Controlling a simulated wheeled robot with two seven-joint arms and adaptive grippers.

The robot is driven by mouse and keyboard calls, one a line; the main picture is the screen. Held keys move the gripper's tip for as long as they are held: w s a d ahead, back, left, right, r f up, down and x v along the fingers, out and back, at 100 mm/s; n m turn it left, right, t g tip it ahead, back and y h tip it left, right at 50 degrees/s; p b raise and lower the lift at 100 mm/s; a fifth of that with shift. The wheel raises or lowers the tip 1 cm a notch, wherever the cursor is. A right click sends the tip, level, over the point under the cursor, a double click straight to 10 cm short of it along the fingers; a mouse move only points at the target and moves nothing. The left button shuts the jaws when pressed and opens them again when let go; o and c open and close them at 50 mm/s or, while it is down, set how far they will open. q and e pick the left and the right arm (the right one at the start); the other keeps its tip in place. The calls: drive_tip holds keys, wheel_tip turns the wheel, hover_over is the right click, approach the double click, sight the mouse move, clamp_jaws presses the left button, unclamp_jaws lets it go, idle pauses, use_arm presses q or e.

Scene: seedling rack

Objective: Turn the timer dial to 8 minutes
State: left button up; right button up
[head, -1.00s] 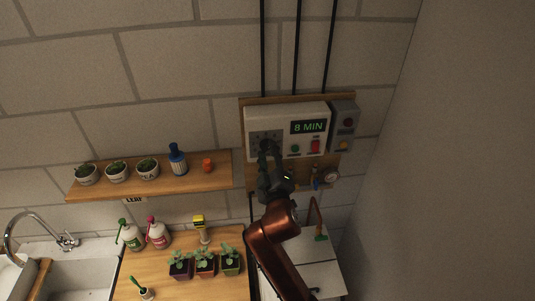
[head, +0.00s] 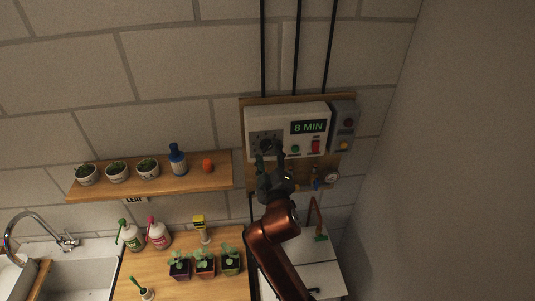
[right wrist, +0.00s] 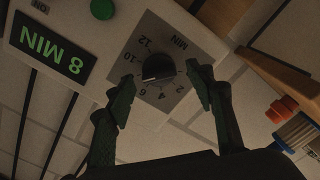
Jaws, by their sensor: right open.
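The timer box (head: 309,112) hangs on the wall board, and its green display (head: 309,127) reads 8 MIN. The black timer dial (right wrist: 157,71) sits on a grey numbered plate (right wrist: 178,48); in the head view the dial (head: 267,146) is at the box's left. Its white mark points left in the right wrist view, toward the place between 10 and 6, where my finger covers the plate. My right gripper (head: 270,162) is open and empty, just below and in front of the dial. Its fingers stand apart on either side in the right wrist view (right wrist: 162,94). My left gripper is out of view.
A green button (head: 295,149) and a red switch (head: 315,146) are right of the dial. A grey box (head: 344,120) adjoins the timer. A shelf (head: 215,178) with pots, a blue bottle (head: 177,158) and an orange item (head: 208,165) is at left. Seedlings stand below.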

wheel_tip(320, 180, up, 9)
drive_tip(key=shift+r, duration=0.2)
drive_tip(key=shift+a+r, duration=0.1)
drive_tip(key=shift+r, duration=0.2)
idle(0.3)
